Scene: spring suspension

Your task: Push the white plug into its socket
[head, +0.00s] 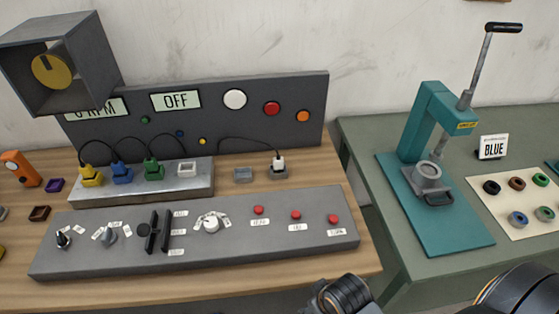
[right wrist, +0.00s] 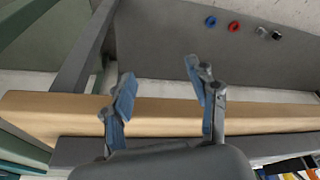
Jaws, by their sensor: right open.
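The white plug (head: 279,162) stands upright on a small dark grey holder (head: 278,174), right of the metal socket box (head: 200,188). A thin black cord runs from it to the back panel. The white-rimmed socket (head: 187,168) at the right end of the box is empty. Yellow (head: 91,176), blue (head: 122,174) and green (head: 154,170) plugs sit in a row on the box to its left. My right gripper (right wrist: 163,83) is open and empty in the right wrist view, away from the plug. My left gripper is not in view.
A control panel (head: 130,262) with knobs, a slider and red buttons lies in front of the box. A teal press (head: 435,170) stands on the green table at right.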

